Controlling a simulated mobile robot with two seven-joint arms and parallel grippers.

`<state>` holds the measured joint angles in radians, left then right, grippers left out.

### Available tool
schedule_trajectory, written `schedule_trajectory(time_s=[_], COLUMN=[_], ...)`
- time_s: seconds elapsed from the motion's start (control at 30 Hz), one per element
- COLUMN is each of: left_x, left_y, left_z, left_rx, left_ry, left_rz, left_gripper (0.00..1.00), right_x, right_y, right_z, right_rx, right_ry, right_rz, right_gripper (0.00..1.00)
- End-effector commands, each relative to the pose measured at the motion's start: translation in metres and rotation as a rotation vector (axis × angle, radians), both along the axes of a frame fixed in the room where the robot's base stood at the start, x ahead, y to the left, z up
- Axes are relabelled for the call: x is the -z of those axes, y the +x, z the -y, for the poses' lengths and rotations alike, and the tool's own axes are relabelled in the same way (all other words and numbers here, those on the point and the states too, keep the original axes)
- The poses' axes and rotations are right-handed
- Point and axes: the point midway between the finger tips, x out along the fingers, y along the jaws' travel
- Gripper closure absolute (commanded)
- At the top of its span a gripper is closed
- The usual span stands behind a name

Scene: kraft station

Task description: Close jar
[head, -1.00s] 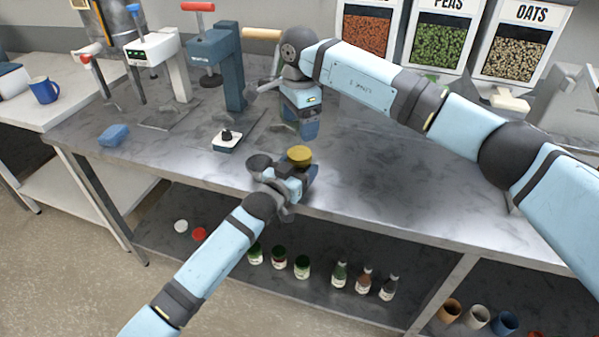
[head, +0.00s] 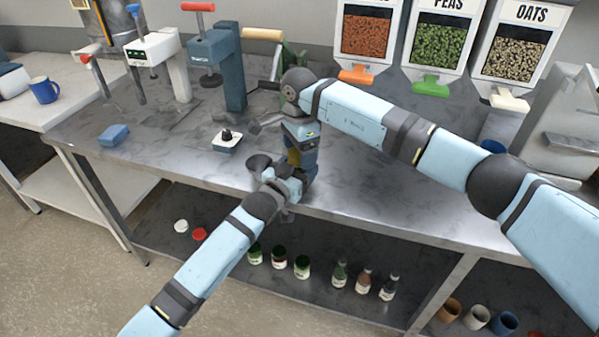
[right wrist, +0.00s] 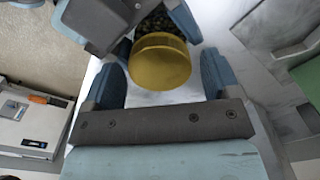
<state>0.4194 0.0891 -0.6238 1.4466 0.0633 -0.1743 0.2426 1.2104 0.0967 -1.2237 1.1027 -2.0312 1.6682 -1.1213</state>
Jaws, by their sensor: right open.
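A jar with a yellow lid is at the front of the steel bench, the lid (head: 294,155) partly hidden by my right gripper in the head view. In the right wrist view the yellow lid (right wrist: 160,65) sits between the right fingers, against the mouth end of the jar (right wrist: 160,23), whose dark green contents show behind it. My left gripper (head: 298,180) is closed around the jar from the left. My right gripper (head: 302,155) comes down from above; its fingers are open, one each side of the lid, with gaps visible. Whether the lid is seated is unclear.
A small white device with a black knob (head: 227,141) and a blue sponge (head: 113,135) lie on the bench (head: 380,185). Presses (head: 222,60) stand behind at left. Dispensers (head: 440,45) hang on the wall. Jars and bottles (head: 340,274) stand on the lower shelf.

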Motion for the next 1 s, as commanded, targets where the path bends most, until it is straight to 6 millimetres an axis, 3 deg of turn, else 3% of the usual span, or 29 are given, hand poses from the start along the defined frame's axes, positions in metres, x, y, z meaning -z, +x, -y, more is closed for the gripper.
schedule_trajectory(time_s=[0.13, 0.3, 0.37, 0.57, 0.67, 1.0], left_x=[0.0003, 0.0003, 0.0003, 0.0002, 0.0002, 0.0002], left_y=[0.0001, 0.0001, 0.0001, 0.0000, 0.0000, -0.0001], left_z=[-0.0001, -0.0001, -0.0001, 0.0000, 0.0000, 0.0001], left_rx=[0.000, 0.000, 0.000, 0.000, 0.000, 0.000], left_ry=[0.000, 0.000, 0.000, 0.000, 0.000, 0.001], left_rz=[0.000, 0.000, 0.000, 0.000, 0.000, 0.001], left_gripper=[0.99, 0.99, 0.99, 0.99, 0.99, 0.99], right_x=[-0.0002, -0.0004, -0.0004, -0.0006, -0.0008, -0.0002], right_y=[0.0000, -0.0001, -0.0001, 0.0000, 0.0001, -0.0001], right_z=[-0.0001, -0.0002, -0.0002, -0.0002, -0.0002, 0.0000], right_rx=[0.000, -0.001, -0.001, 0.021, 0.128, 0.869], right_ry=[0.000, 0.000, 0.000, 0.000, 0.000, 0.000], right_rz=[0.000, 0.000, 0.000, 0.000, 0.001, 0.001], right_gripper=[0.18, 0.57, 0.67, 0.67, 0.67, 0.67])
